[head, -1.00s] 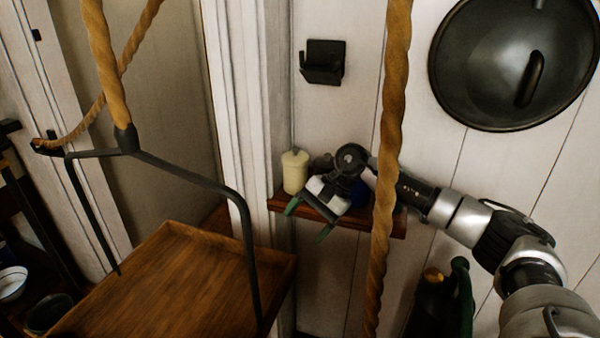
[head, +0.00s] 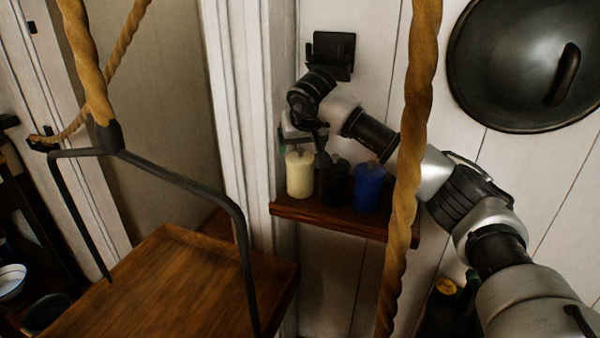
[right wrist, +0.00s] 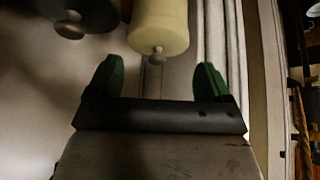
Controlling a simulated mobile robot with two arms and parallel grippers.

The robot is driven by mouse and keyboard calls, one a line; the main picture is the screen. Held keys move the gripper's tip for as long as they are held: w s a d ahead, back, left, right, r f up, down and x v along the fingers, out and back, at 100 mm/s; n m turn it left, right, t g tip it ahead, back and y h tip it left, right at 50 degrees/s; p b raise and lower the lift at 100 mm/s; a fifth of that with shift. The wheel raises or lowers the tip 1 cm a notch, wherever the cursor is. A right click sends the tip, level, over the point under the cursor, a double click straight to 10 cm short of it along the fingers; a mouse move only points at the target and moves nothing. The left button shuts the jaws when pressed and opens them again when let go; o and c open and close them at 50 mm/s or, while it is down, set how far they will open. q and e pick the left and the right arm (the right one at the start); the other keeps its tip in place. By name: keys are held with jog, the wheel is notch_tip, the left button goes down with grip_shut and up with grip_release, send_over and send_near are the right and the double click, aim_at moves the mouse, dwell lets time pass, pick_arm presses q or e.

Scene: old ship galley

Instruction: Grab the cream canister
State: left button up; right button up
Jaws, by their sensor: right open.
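The cream canister (head: 299,176) stands upright at the left end of a small wooden wall shelf (head: 340,218). In the right wrist view the cream canister (right wrist: 158,26) lies just beyond the fingertips, with its lid knob in line with the gap between them. My right gripper (head: 300,142) is at the top of the canister in the head view, partly hidden by its own wrist. In the right wrist view my right gripper (right wrist: 158,72) has its green fingers spread, with nothing held between them. My left gripper is not in view.
A black canister (head: 335,184) and a blue canister (head: 368,187) stand right of the cream one. A thick rope (head: 408,165) hangs in front of the shelf's right part. A wooden tray (head: 170,285) hangs at lower left. A black bracket (head: 333,53) is on the wall above.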

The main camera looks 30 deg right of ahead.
aim_at(301, 148)
jog(key=p+x, duration=0.1)
jog(key=x, duration=0.3)
jog(key=shift+w+d+f+p, duration=0.1)
jog(key=shift+d+f+p, duration=0.1)
jog(key=shift+p, duration=0.15)
jog(key=shift+w+f, duration=0.3)
jog(key=shift+f, duration=0.1)
jog(key=shift+d+r, duration=0.1)
jog(key=c, duration=1.2)
